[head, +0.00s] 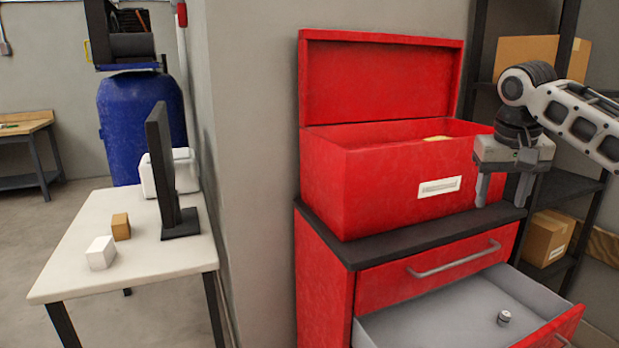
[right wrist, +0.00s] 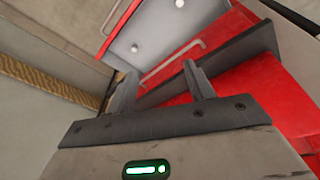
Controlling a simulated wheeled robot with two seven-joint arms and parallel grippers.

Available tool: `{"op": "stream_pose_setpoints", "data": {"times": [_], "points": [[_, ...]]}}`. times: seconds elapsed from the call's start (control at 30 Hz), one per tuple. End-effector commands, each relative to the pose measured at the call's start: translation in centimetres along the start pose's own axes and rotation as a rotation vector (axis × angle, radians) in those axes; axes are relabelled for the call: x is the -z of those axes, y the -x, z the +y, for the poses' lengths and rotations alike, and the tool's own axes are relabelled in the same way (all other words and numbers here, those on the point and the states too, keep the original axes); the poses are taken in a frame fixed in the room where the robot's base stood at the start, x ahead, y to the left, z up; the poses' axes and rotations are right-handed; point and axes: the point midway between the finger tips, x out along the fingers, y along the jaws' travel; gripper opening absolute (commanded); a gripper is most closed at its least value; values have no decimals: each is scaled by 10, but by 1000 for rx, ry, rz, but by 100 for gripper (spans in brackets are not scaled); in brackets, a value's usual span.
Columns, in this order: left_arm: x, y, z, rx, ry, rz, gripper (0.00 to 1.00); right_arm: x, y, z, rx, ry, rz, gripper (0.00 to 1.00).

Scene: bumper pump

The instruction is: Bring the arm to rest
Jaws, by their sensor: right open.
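My right gripper (head: 503,190) is open and empty, with its fingers pointing down. It hangs at the right end of the red box (head: 385,185), close to its side and above the cabinet's dark top; I cannot tell whether it touches. In the right wrist view the two fingers of the right gripper (right wrist: 163,85) stand apart with nothing between them. My right arm comes in from the right edge in the head view. My left gripper is not in view.
The red box's lid (head: 380,80) is open. Below, a drawer (head: 470,310) is pulled out, with a small metallic cylinder (head: 504,318) inside. A dark shelf with cardboard boxes (head: 548,238) stands behind the right arm. A white table (head: 130,255) with a monitor (head: 160,165) is at left.

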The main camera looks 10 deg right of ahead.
Motion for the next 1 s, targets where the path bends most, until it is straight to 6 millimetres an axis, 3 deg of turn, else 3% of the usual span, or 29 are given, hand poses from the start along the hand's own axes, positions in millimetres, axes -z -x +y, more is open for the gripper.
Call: {"op": "stream_pose_setpoints", "data": {"times": [0.17, 0.27, 0.4, 0.6, 0.8, 0.9, 1.0], "points": [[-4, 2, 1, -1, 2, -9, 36, -4, -68, -56, 14, 157, 37, 53], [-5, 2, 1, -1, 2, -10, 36, -18, -118, -101, 53, 273, 73, 53], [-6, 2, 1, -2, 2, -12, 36, -57, -191, -170, 158, 432, 140, 53], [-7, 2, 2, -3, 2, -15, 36, -139, -266, -250, 356, 558, 254, 53], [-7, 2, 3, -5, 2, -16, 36, -226, -306, -292, 523, 551, 385, 53], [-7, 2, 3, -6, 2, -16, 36, -266, -317, -294, 566, 511, 456, 53], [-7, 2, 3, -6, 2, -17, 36, -302, -324, -283, 571, 460, 526, 53]]}}
